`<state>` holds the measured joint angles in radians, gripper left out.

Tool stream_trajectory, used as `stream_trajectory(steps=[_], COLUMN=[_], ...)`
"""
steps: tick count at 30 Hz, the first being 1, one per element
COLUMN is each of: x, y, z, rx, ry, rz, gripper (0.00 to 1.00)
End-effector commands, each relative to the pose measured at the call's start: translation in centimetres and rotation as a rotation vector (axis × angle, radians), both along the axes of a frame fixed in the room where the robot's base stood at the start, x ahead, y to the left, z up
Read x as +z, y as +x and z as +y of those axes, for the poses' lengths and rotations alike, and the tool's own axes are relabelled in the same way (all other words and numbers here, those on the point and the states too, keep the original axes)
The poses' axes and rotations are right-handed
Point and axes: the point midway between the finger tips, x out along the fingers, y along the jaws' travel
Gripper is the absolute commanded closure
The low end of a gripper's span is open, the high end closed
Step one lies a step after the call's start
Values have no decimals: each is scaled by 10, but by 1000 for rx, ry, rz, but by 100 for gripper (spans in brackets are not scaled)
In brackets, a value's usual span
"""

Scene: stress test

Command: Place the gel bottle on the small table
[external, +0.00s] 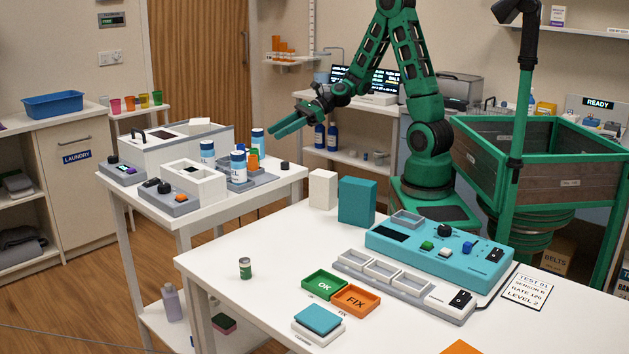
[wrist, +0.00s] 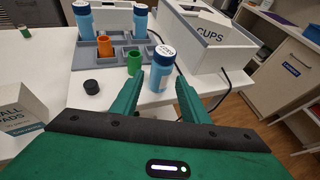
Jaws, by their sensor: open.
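Three blue bottles with white bands stand on the white side table (external: 150,208); part of a label, "EL", shows on the front ones. The rear bottle (external: 258,138) stands nearest my gripper (external: 288,123). In the wrist view this bottle (wrist: 161,72) stands upright outside the grey tray, just beyond my fingertips (wrist: 157,90) and between their lines. My gripper is open and empty. The other two bottles (external: 207,153) (external: 238,168) are at the grey tray (external: 250,180). The side table is smaller than the front white table (external: 225,258).
An orange cup (wrist: 105,46), a green cup (wrist: 134,63) and a black cap (wrist: 91,87) are near the bottle. The white CUPS box (wrist: 210,40) stands close on its right, with a dark cable. A white pads box (wrist: 20,112) is at left.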

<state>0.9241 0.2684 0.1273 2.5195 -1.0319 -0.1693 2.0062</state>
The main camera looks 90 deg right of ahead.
Motion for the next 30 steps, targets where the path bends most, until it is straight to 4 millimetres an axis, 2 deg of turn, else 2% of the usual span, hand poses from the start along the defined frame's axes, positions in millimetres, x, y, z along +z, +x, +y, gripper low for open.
stream_trajectory(steps=[5, 8, 13, 18, 24, 27, 30], x=[-19, -33, -44, -35, -13, -4, 2], y=[-26, -56, -117, -184, -265, -296, -317], z=[20, 27, 17, 0, -15, -18, -18], rx=[208, 413, 786, 1164, 1573, 1716, 1810], ry=[-319, -594, -993, -1260, -1387, -1392, -1382], rz=[40, 79, 145, 194, 197, 171, 143], gripper=[59, 59, 59, 59, 59, 59, 59])
